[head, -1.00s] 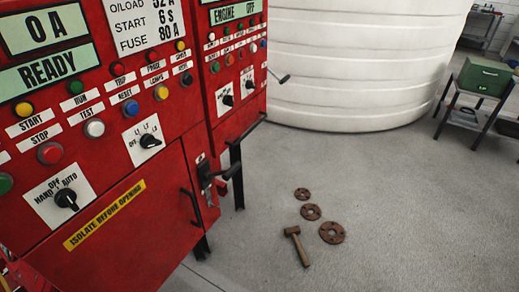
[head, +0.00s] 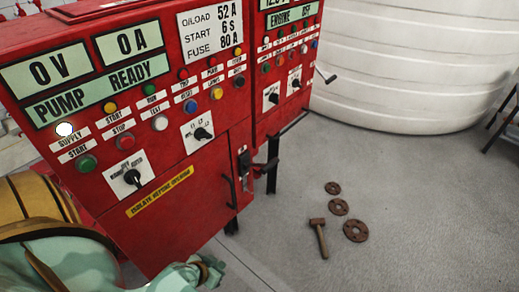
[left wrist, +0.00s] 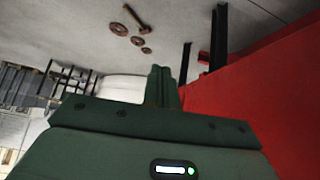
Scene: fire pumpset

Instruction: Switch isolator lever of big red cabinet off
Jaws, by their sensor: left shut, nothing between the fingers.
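The big red cabinet (head: 160,228) fills the left and middle of the head view, with displays, buttons and rotary switches on its front. The isolator lever (head: 264,166) sticks out near the front's right edge, with a dark mount behind it and a red part on the handle. My left gripper (head: 210,270) is at the bottom of the head view, below and left of the lever and apart from it. In the left wrist view its fingers (left wrist: 163,85) are together with nothing between them, and the red cabinet side (left wrist: 270,95) is to their right. My right gripper is not in view.
A second red panel (head: 288,75) with a crank handle stands right of the cabinet. A door handle (head: 229,192) juts out left of the lever. A hammer (head: 319,238) and rusty flanges (head: 355,230) lie on the floor. A white tank (head: 410,70) stands behind.

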